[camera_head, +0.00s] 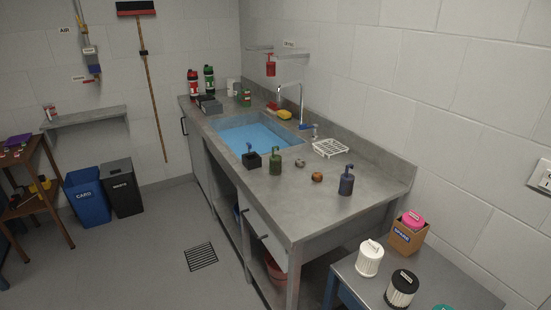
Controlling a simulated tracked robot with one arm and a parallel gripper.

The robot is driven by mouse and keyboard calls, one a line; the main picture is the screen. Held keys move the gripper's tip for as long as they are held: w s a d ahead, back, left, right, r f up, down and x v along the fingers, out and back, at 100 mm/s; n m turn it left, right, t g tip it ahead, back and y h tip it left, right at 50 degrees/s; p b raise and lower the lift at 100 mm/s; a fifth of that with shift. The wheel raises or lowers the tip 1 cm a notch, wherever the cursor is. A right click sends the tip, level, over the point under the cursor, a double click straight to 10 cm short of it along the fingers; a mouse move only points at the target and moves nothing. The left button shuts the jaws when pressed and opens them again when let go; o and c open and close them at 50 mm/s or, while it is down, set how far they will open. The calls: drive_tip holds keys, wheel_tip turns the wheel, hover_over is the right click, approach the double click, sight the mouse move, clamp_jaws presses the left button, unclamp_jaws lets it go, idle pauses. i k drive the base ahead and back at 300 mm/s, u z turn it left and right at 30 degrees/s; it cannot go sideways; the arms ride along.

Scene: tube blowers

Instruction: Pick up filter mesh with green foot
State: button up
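Several pleated filters stand on a small grey table at the bottom right. A teal-green round piece (443,307) shows at the very bottom edge; most of it is cut off, so I cannot tell if it is the filter mesh with green foot. Left of it is a white filter with a black top (401,288). Farther left is an all-white filter (369,258). A pink-topped one (413,219) sits in a cardboard box (408,239). My gripper is not in view.
A grey counter (350,215) with a blue sink (254,135), pump bottles and small round items stands behind the small table (463,288). Two bins (88,196) and a wooden shelf (20,207) are at the left. The floor between is clear, with a drain grate (201,257).

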sight(274, 160)
drive_tip(key=u, duration=0.15)
drive_tip(key=i, duration=1.4)
drive_tip(key=u, duration=0.4)
drive_tip(key=i, duration=1.4)
drive_tip(key=u, duration=0.2)
